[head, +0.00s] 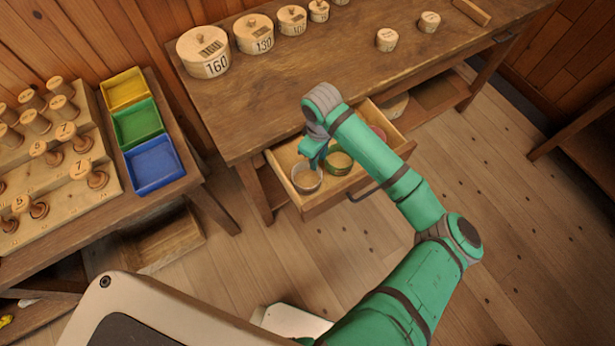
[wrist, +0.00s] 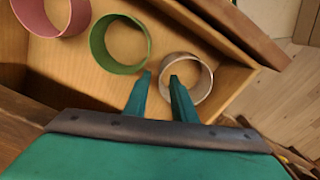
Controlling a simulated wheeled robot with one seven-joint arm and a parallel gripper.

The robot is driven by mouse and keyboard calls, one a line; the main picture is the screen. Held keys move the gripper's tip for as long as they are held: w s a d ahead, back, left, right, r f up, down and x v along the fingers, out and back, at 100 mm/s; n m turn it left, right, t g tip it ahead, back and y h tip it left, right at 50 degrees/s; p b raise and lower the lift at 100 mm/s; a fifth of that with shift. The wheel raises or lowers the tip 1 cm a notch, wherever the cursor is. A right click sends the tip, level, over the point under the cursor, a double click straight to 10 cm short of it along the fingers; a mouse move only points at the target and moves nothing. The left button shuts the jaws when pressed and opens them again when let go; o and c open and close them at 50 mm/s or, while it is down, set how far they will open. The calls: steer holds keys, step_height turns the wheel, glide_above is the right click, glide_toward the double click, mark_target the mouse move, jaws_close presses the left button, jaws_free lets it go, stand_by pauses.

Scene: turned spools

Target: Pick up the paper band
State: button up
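A pale whitish ring, the paper band (head: 307,187), stands in the open drawer (head: 343,193) near its front left corner. In the wrist view the paper band (wrist: 206,82) is an open hoop with a thin wall.
A green band (wrist: 93,45) stands beside the paper band, and a red band (wrist: 72,20) beyond it. The drawer walls are close around them. The workbench (head: 300,90) edge overhangs the drawer's back. Numbered round boxes (head: 204,60) stand on the bench. Coloured trays (head: 154,164) are at left.

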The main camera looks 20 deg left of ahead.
mark_target(315, 173)
steer(key=shift+s+a+f, duration=0.1)
steer(key=shift+a+f, duration=0.1)
steer(key=shift+f, duration=1.1)
steer(key=shift+a+f, duration=0.2)
steer(key=shift+f, duration=1.1)
steer(key=shift+c, duration=0.7)
jaws_close()
